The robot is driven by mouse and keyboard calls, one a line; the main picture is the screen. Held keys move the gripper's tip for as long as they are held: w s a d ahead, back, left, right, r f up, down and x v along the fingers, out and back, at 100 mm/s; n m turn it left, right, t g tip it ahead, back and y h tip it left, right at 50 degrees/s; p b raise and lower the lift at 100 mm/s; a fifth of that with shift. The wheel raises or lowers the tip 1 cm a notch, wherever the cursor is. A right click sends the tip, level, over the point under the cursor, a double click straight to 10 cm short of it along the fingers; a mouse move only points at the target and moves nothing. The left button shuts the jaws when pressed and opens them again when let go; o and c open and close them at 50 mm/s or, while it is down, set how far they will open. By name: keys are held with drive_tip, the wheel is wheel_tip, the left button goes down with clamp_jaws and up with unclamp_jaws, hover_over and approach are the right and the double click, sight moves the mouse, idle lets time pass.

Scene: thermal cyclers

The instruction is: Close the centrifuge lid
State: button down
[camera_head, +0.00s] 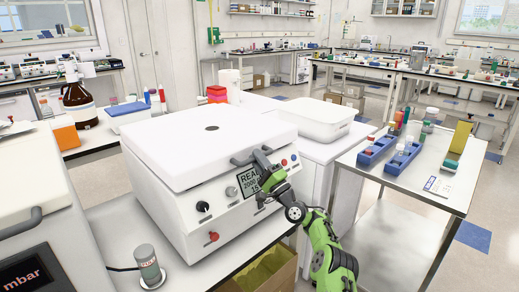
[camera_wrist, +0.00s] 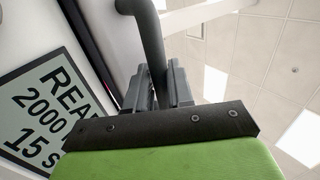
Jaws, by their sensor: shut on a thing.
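The white centrifuge (camera_head: 218,210) stands on a bench in the head view, with a display, knobs and red buttons on its front. Its white lid (camera_head: 200,140) lies flat across the top, looking down or nearly down; I cannot tell whether a small gap is left. The dark handle (camera_head: 240,160) sits at the lid's front edge, and the grey bar also shows in the wrist view (camera_wrist: 151,42). My gripper (camera_head: 260,158) is at the handle's right part. In the wrist view its fingers (camera_wrist: 158,86) are shut on the handle bar.
A white lidded box (camera_head: 317,118) stands behind and right of the centrifuge. A metal cart (camera_head: 420,170) with blue racks is at the right. A small cylindrical device (camera_head: 148,265) is at the front left. An open cardboard box (camera_head: 268,272) sits below the bench edge.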

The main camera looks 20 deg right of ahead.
drive_tip(key=shift+w+a+f, duration=0.1)
drive_tip(key=shift+a+f, duration=0.05)
drive_tip(key=shift+f, duration=0.75)
drive_tip(key=c, duration=1.4)
unclamp_jaws()
drive_tip(key=o, duration=0.3)
drive_tip(key=shift+w, duration=0.2)
drive_tip(key=p+v, duration=0.3)
drive_tip(key=v, duration=1.3)
drive_tip(key=shift+r, duration=0.1)
